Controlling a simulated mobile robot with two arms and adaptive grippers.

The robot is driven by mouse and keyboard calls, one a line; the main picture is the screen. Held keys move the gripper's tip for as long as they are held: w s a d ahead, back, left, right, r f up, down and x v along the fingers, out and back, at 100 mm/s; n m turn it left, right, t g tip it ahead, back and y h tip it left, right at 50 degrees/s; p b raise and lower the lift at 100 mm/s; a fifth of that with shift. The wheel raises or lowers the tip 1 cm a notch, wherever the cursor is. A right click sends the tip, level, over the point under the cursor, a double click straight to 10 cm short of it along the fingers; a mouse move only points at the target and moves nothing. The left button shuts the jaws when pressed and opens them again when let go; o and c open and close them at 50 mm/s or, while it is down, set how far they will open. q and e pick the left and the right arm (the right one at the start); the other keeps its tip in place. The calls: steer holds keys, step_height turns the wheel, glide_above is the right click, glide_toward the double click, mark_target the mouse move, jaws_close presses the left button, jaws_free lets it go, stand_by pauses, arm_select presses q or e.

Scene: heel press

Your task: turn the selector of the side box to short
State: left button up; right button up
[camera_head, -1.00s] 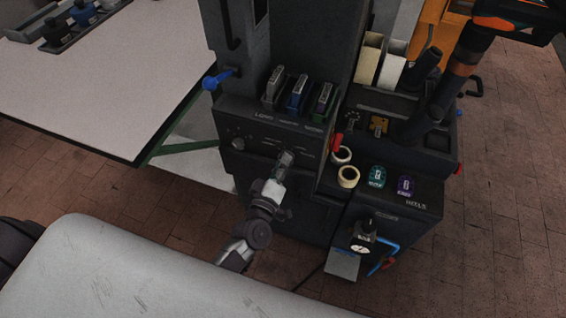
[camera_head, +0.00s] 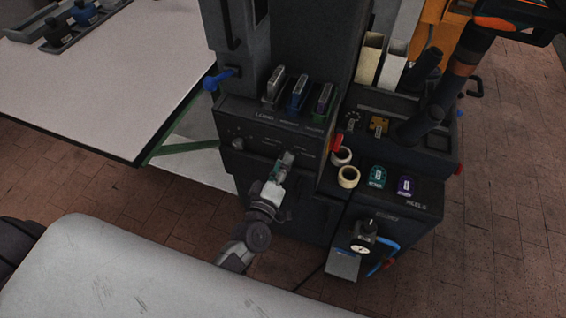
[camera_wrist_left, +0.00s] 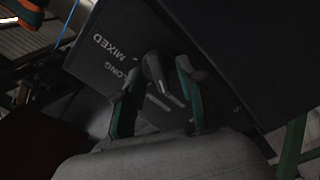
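The side box (camera_head: 262,128) is a dark box with printed labels on its front. In the left wrist view its dark panel (camera_wrist_left: 98,68) reads MIXED and LONG; no SHORT label is readable. The selector (camera_wrist_left: 157,70) is a dark knob with a pointed end on that panel. My left gripper (camera_head: 286,158) is in front of the box in the head view and hides the selector there. In the left wrist view my left gripper's (camera_wrist_left: 158,82) green fingers stand apart, one on each side of the knob. Firm contact cannot be told. My right gripper is not in view.
Three coloured holders stand on the box, one of them blue (camera_head: 298,95). Tape rolls (camera_head: 348,177) and a lower box with a small dark device (camera_head: 364,235) are to the right. A white table (camera_head: 100,95) is at left; a pale rounded surface (camera_head: 140,268) fills the front.

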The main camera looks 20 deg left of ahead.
arm_select(q)
steer(key=s, duration=1.1)
steer(key=shift+s+a, duration=0.2)
steer(key=shift+s, duration=0.1)
